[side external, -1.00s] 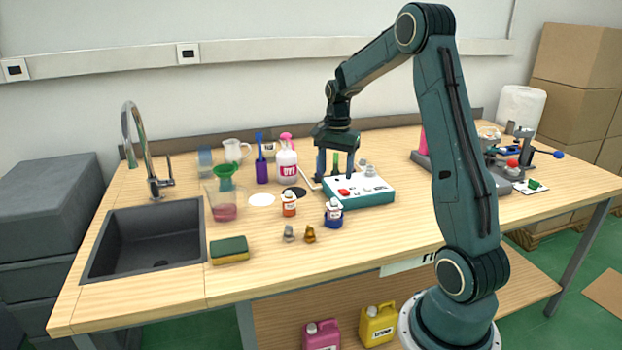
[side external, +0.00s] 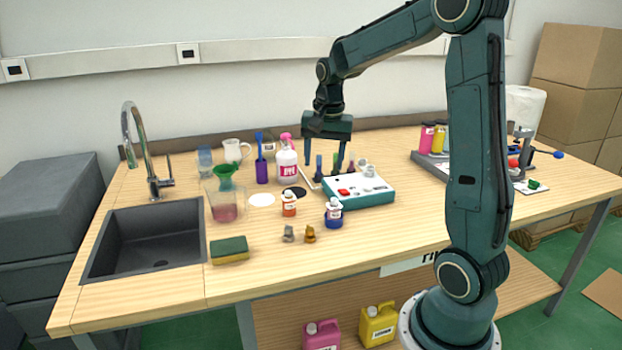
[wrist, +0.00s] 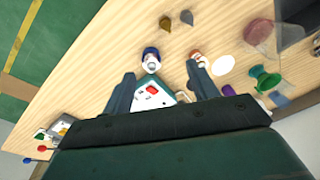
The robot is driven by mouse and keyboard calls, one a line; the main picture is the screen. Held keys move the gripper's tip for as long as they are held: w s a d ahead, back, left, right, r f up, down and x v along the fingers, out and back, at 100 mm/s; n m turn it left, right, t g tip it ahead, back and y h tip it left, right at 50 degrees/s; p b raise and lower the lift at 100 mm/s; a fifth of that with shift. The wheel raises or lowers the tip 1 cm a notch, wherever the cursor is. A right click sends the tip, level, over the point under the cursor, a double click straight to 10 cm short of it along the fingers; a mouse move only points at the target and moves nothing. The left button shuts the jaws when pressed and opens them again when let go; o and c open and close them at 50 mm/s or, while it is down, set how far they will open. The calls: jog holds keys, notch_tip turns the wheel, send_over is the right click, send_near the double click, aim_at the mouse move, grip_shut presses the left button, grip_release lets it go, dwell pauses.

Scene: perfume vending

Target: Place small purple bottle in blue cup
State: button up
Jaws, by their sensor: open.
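Several small slim bottles stand in a row behind the teal-and-white box. One looks purple (side external: 351,166), but it is too small to be sure; a dark blue one (side external: 319,166) and a green one stand to its left. A pale blue see-through cup (side external: 205,160) stands at the back left, near the white jug. My gripper (side external: 323,165) is open, pointing down over this row, with its fingers apart around the left bottles. I cannot tell whether it touches any. In the wrist view my open gripper (wrist: 160,74) shows, with the slim bottles hidden.
The teal-and-white box (side external: 358,190) with a red button is close in front. A blue bottle (side external: 333,214), an orange bottle (side external: 289,204), a pink-labelled bottle (side external: 287,164) and a beaker with a green funnel (side external: 225,205) stand nearby.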

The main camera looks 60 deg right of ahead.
jog(key=s+a+r+n+t, duration=0.1)
jog(key=s+a+r+n, duration=0.2)
jog(key=a, duration=0.3)
jog(key=s+a+r+n+t, duration=0.1)
jog(key=s+a+r+n, duration=0.25)
jog(key=a, duration=0.35)
jog(key=s+a+f+n+t, duration=0.1)
jog(key=s+a+n+t, duration=0.1)
jog(key=s+a+n, duration=0.5)
jog(key=s, duration=0.3)
jog(key=shift+a+f+t+y, duration=0.2)
jog(key=shift+a+t+y, duration=0.1)
jog(key=shift+a, duration=0.1)
